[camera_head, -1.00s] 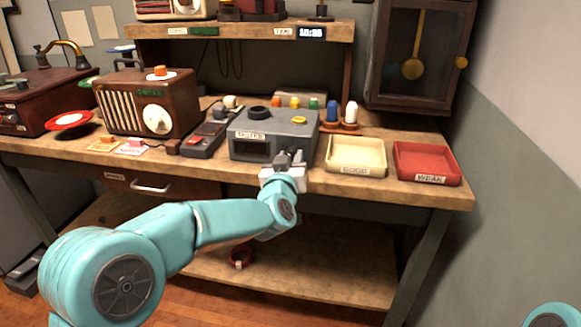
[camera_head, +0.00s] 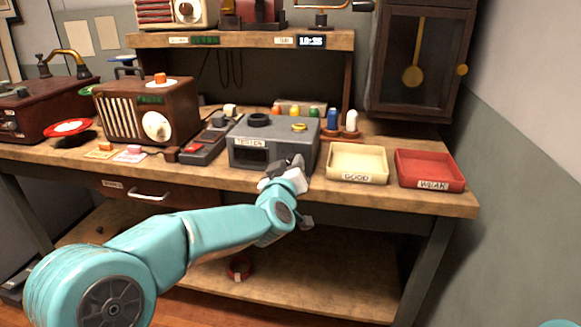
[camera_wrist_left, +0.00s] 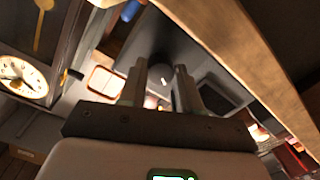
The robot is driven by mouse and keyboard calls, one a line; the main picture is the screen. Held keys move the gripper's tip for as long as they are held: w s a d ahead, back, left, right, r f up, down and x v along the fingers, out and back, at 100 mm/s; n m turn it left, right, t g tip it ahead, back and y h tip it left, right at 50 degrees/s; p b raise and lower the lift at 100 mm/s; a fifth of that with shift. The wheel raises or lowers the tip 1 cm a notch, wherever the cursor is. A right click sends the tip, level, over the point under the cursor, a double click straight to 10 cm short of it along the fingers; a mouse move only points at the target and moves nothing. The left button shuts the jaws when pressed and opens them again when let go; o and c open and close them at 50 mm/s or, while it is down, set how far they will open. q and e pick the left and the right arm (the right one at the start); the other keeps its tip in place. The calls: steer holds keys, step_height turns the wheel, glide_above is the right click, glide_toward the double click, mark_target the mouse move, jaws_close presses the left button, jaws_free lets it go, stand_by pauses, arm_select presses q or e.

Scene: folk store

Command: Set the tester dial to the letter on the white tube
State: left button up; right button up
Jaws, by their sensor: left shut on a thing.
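The grey tester box (camera_head: 310,152) stands mid-bench with a "TESTER" label and a dark window on its front. My left gripper (camera_head: 292,163) is at the right part of that front and hides the dial in the head view. In the left wrist view, its two fingers (camera_wrist_left: 162,88) are shut on a dark round dial (camera_wrist_left: 161,72) with a small pale mark. The dial's letters cannot be read. A white tube (camera_head: 351,120) stands upright beside a blue tube (camera_head: 332,118) behind the tester's right side. No letter on the white tube is legible. My right gripper is out of view.
A cream "GOOD" tray (camera_head: 357,163) and a red "WEAK" tray (camera_head: 429,169) sit right of the tester. A dark handheld device (camera_head: 204,146) and a brown radio (camera_head: 147,112) stand to its left. A pendulum clock (camera_head: 413,60) hangs at the back right.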

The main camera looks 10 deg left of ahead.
arm_select(q)
steer(key=o, duration=1.1)
steer(key=shift+c, duration=0.2)
steer(key=s, duration=1.6)
steer(key=shift+s+d+r, duration=0.2)
steer(key=shift+r, duration=0.15)
steer(key=shift+a, duration=0.1)
